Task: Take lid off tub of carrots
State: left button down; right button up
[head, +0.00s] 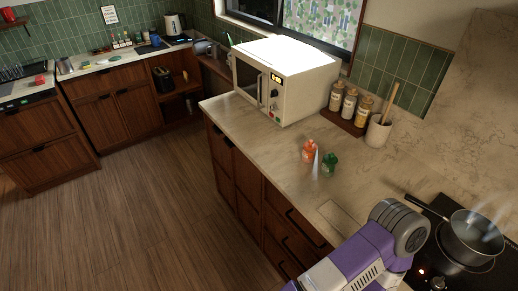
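I cannot make out a tub of carrots or its lid for certain. A small orange-red item (309,150) stands on the worktop in front of the microwave, too small to identify. A small dark green item (330,163) stands just to its right. A pale pointed streak (316,166) shows between them. A purple and white arm of mine with a grey joint comes in from the bottom right. Neither of my grippers shows.
A white microwave (285,77), a dark rack of jars (342,122) and a utensil crock (378,133) stand behind on the worktop (255,140). A pan (472,240) sits on the black hob at right. Open floor (120,220) lies left.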

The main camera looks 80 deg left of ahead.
aim_at(310, 145)
jog(key=u, duration=3.9)
jog(key=i, duration=1.9)
jog(key=z, duration=3.05)
